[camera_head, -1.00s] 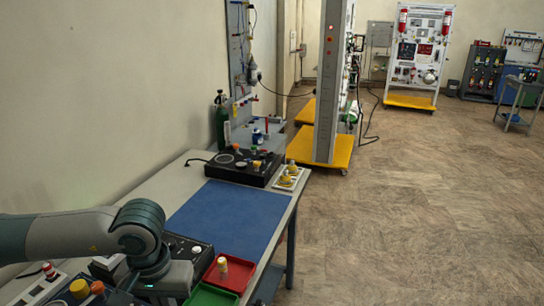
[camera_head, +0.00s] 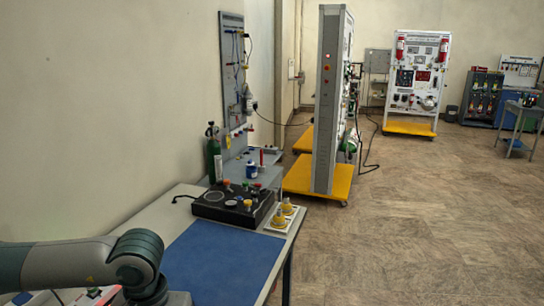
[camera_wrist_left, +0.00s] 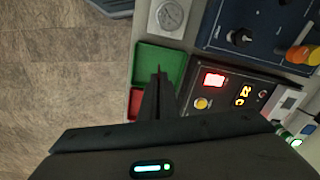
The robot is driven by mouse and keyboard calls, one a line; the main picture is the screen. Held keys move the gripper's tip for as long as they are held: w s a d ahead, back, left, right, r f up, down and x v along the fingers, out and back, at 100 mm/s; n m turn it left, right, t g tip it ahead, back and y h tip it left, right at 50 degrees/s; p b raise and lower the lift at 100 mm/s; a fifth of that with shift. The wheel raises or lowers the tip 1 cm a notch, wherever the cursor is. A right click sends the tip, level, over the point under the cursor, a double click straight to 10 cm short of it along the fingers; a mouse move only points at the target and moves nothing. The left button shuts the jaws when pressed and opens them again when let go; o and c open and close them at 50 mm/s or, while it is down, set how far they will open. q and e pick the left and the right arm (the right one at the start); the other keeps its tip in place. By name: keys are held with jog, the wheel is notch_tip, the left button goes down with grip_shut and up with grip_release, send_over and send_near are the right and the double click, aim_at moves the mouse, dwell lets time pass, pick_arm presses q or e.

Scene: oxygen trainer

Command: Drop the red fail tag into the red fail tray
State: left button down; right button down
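My left arm (camera_head: 90,265) enters the head view at the lower left; its gripper is below the frame. In the left wrist view my left gripper's dark fingers (camera_wrist_left: 158,85) are close together and seen nearly edge-on. A thin reddish sliver shows at their tips, too small to identify. The fingers overlap the green tray (camera_wrist_left: 147,58) and hide part of the red fail tray (camera_wrist_left: 135,103), which lies beside the green one. I cannot make out the red fail tag clearly. My right gripper is in neither view.
A black control box (camera_wrist_left: 232,100) with lit red and yellow parts is right of the trays. A white-framed dial (camera_wrist_left: 170,16) is near the green tray. A blue mat (camera_head: 222,262) covers the bench; a black panel (camera_head: 235,205) stands beyond it. Open floor lies right.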

pick_arm(q)
jog(key=w+d+r+n+p, duration=0.2)
jog(key=w+n+p, duration=0.1)
jog(key=w+n, duration=0.2)
jog(key=w+d+r+n+p, duration=0.2)
jog(key=w+n+p, duration=0.2)
jog(key=w+n, duration=0.2)
jog(key=shift+w+r, duration=0.3)
jog(key=shift+r, duration=0.1)
jog(key=shift+f, duration=0.15)
jog(key=shift+f, duration=2.85)
